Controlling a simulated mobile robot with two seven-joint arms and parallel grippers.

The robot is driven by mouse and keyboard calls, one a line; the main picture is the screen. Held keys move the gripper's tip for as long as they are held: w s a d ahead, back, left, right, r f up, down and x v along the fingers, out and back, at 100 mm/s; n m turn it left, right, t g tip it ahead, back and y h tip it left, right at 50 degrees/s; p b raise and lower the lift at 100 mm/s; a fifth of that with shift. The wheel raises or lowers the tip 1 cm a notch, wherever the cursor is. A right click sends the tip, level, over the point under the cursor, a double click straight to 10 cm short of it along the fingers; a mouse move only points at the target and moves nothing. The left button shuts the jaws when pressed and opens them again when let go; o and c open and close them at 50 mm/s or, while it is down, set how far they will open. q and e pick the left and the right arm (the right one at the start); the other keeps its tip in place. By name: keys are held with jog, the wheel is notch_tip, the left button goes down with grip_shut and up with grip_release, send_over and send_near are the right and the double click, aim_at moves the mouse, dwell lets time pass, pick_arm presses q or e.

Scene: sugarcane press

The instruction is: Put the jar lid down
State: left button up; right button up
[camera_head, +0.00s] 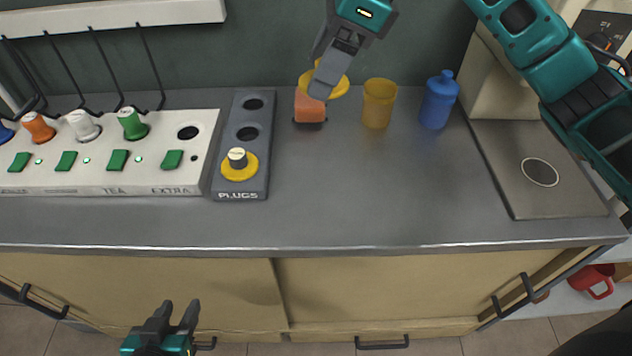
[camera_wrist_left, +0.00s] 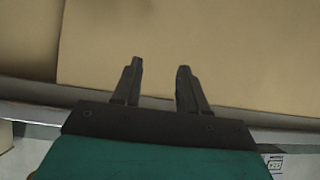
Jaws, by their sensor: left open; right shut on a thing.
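The yellow jar lid (camera_head: 342,87) is in my right gripper (camera_head: 322,85), which is shut on it at the back of the counter. The fingers hide the lid's middle. The lid appears above and slightly behind an orange block (camera_head: 309,107); I cannot tell whether they touch. An open-topped amber jar (camera_head: 379,105) stands upright just right of the lid. My left gripper (camera_head: 178,306) is open and empty, low in front of the cabinet. Its two spread fingers also show in the left wrist view (camera_wrist_left: 158,80), with nothing between them.
A blue bottle (camera_head: 438,100) stands right of the jar. The grey plugs panel (camera_head: 226,180) holds a yellow plug (camera_head: 239,172). A white switch panel (camera_head: 150,180) is at left, and a machine's metal base (camera_head: 510,165) at right. The counter's middle (camera_head: 390,190) is clear.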

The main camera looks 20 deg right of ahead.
jog(key=s+n, duration=0.1)
jog(key=s+a+f, duration=0.1)
jog(key=f+n+g, duration=0.1)
jog(key=shift+s+a+f+n+b, duration=0.1)
jog(key=shift+s+a+n+b, duration=0.2)
jog(key=shift+s, duration=0.1)
jog(key=b, duration=0.2)
send_over(310, 199)
jog(key=d, duration=0.2)
notch_tip(310, 199, down, 14)
jog(key=shift+a+r, duration=0.15)
jog(key=shift+r, duration=0.1)
notch_tip(310, 199, down, 4)
jog(key=shift+f, duration=0.25)
pick_arm(q)
jog(key=shift+w+d+f, duration=0.2)
jog(key=shift+d+f, duration=0.3)
jog(key=shift+f, duration=0.15)
pick_arm(e)
jog(key=shift+f, duration=0.3)
jog(key=shift+f, duration=0.2)
jog(key=o, duration=1)
jog(key=shift+r, duration=0.15)
